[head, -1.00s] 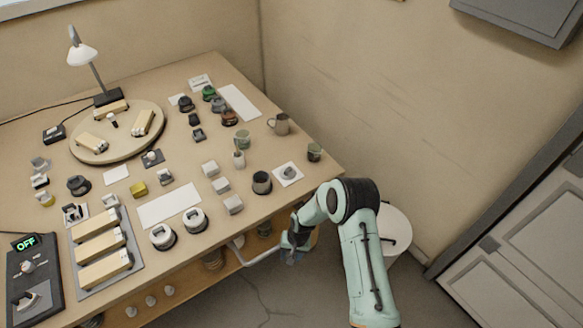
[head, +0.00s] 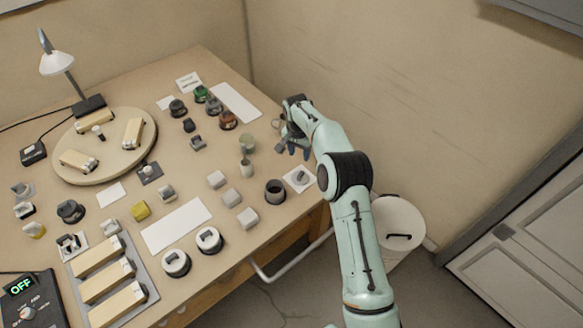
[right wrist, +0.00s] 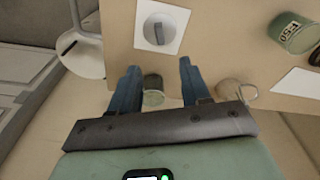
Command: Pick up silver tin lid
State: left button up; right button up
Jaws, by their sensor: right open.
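A small grey lid-like disc with a raised bar handle (head: 300,177) lies on a white square at the right edge of the bench; I take it for the silver tin lid. It also shows in the right wrist view (right wrist: 158,33), beyond the fingertips. My right gripper (head: 291,147) is open and empty, above the bench's right edge, just behind the white square in the head view. In the right wrist view its blue fingers (right wrist: 160,75) are spread, with a green cup (right wrist: 153,88) below and between them. My left gripper is not in view.
A dark round pot (head: 275,192) stands left of the white square. A green tin (right wrist: 290,33) and a glass mug (right wrist: 237,89) are near the gripper. A white bin (head: 397,222) stands on the floor to the right. Blocks and knobs crowd the bench.

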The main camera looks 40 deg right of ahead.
send_over(300, 174)
jog(key=f, duration=0.7)
jog(key=shift+s+a+f, duration=0.25)
jog(key=shift+f, duration=0.05)
jog(key=f, duration=0.5)
jog(key=shift+w+d+f+p, duration=0.25)
jog(key=shift+w+f+p, duration=0.05)
jog(key=shift+p, duration=0.05)
grip_shut()
